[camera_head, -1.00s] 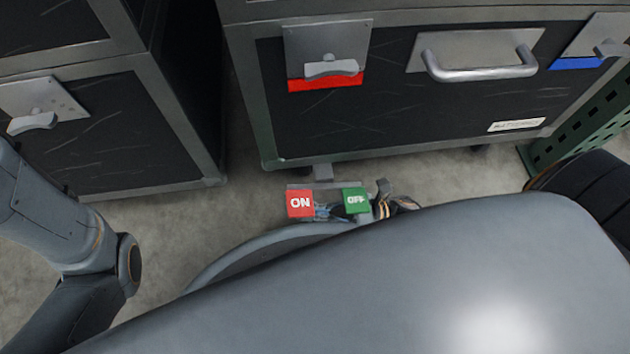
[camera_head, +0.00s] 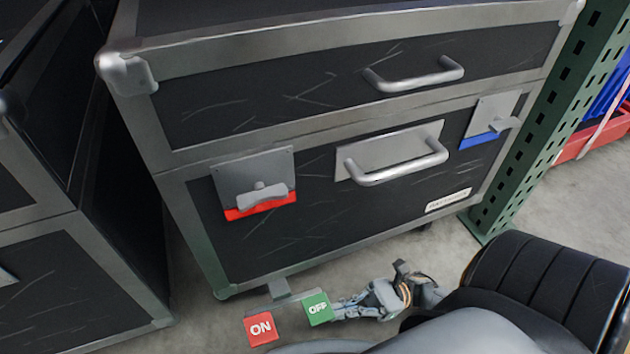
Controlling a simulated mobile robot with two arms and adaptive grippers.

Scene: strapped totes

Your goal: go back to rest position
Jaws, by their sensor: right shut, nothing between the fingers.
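My right gripper (camera_head: 340,311) shows low in the head view, right of the middle, below the front of the dark case (camera_head: 330,235). It is shut and empty. Its fingers point left, and their tips are close to the green OFF pedal (camera_head: 318,308); I cannot tell whether they touch it. My right forearm, black and ribbed, fills the lower right corner. The red ON pedal (camera_head: 261,329) lies left of the green one. My left gripper and arm are out of view.
The dark case has metal edges, two bar handles (camera_head: 405,158), a red-marked latch (camera_head: 255,185) and a blue-marked latch (camera_head: 488,122). Another dark case (camera_head: 75,270) stands at left. A green perforated post (camera_head: 535,120) stands at right, with red and blue bins (camera_head: 600,128) beyond. Bare floor shows at right.

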